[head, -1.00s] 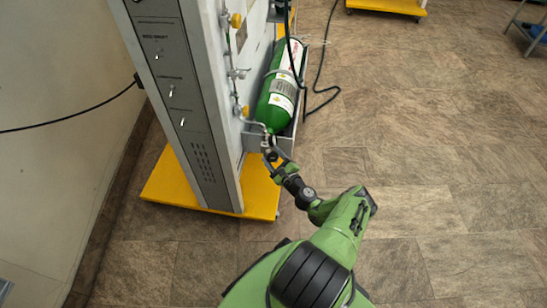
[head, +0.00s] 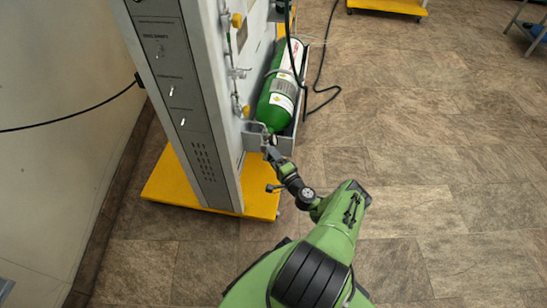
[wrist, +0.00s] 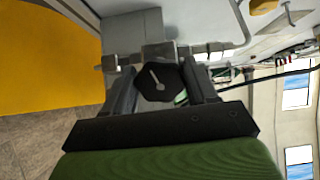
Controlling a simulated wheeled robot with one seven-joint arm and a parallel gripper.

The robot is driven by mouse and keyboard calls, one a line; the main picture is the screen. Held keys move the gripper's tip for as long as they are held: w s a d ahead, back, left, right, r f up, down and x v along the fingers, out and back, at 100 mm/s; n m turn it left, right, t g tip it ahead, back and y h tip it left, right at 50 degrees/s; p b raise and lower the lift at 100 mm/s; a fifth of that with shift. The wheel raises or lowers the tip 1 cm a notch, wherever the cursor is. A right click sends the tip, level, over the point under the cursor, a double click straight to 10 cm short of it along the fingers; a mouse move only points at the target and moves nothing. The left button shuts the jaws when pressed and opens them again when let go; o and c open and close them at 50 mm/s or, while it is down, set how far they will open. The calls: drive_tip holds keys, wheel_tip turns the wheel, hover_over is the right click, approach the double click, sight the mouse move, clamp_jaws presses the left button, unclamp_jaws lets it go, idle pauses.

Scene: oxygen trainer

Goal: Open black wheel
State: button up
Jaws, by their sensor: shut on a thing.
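The black wheel (wrist: 160,82) shows in the wrist view as a dark, many-sided knob with a light pointer mark on its face. My gripper (wrist: 163,92) has one finger on each side of the wheel and is shut on it. In the head view my gripper (head: 270,152) is at the valve end of the green cylinder (head: 277,98), low on the panel's right side. The wheel itself is hidden there behind my gripper and wrist.
The tall grey panel (head: 178,90) stands on a yellow base (head: 165,185) just left of my gripper. Thin pipes with yellow handles (head: 236,20) run down its side. A black hose (head: 318,65) hangs beside the cylinder.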

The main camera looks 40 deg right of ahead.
drive_tip(key=n, duration=0.3)
drive_tip(key=shift+a+f+n, duration=0.1)
drive_tip(key=shift+a+n, duration=0.05)
drive_tip(key=shift+n, duration=0.25)
drive_tip(key=n, duration=0.3)
drive_tip(key=shift+n+p, duration=0.3)
drive_tip(key=shift+p, duration=0.1)
drive_tip(key=n, duration=0.4)
drive_tip(key=shift+f+p, duration=0.15)
drive_tip(key=shift+p, duration=0.25)
drive_tip(key=shift+f+n, duration=0.1)
drive_tip(key=shift+n, duration=1.5)
drive_tip(key=shift+s, duration=0.1)
drive_tip(key=o, duration=0.9)
drive_tip(key=shift+o, duration=0.4)
drive_tip(key=shift+d, duration=0.2)
drive_tip(key=s+a, duration=0.3)
drive_tip(key=s, duration=1.2)
drive_tip(key=shift+s, duration=0.2)
